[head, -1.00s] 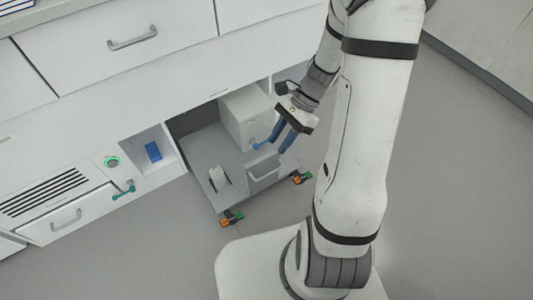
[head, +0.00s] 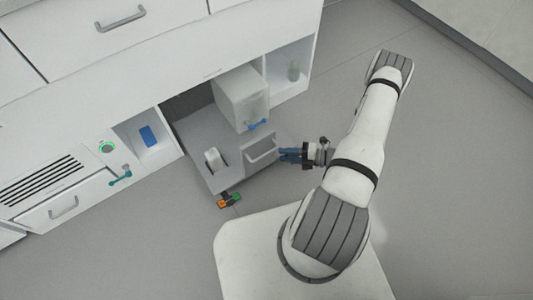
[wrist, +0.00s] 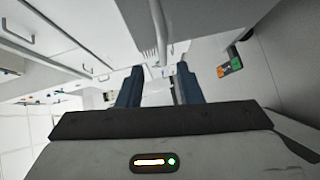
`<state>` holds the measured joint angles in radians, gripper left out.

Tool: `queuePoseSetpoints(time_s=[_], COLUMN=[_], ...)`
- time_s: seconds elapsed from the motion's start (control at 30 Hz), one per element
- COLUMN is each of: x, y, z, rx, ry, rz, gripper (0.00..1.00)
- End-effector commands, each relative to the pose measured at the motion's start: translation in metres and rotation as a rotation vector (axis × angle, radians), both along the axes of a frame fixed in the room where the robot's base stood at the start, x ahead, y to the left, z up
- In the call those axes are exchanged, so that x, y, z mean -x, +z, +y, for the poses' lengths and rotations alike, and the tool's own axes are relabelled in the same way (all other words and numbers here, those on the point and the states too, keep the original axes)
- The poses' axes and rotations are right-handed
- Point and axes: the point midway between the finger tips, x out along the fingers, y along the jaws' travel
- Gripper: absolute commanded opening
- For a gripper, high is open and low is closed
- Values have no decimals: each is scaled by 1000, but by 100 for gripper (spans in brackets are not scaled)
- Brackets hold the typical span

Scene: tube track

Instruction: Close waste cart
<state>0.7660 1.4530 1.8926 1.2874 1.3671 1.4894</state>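The waste cart (head: 232,157) is a grey cart standing partly out of a dark bay under the white bench. Its front has a light bar handle (head: 262,154), which also shows in the wrist view (wrist: 158,22) as a bar ahead of the fingers. My gripper (head: 281,155) is low at the right of the cart's front, its blue fingers pointing left toward the handle. In the wrist view my gripper (wrist: 158,80) has its two fingers apart with nothing clearly between them. I cannot tell whether a fingertip touches the cart.
A white box (head: 240,98) with a blue tap stands on the cart, with a small white object (head: 214,159) near its front left. A blue object (head: 148,136) sits in the left niche. Floor at right is clear.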

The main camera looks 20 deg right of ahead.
Motion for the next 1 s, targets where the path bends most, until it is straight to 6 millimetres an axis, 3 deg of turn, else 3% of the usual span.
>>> queuePoseSetpoints(time_s=[0.17, 0.6, 1.0], x=[-4, -30, -33], y=[-8, -16, -16], z=[10, 63, 70], rx=[-17, -14, -14], ry=[-20, -17, -18], rz=[22, 20, 19], gripper=[32, 32, 32])
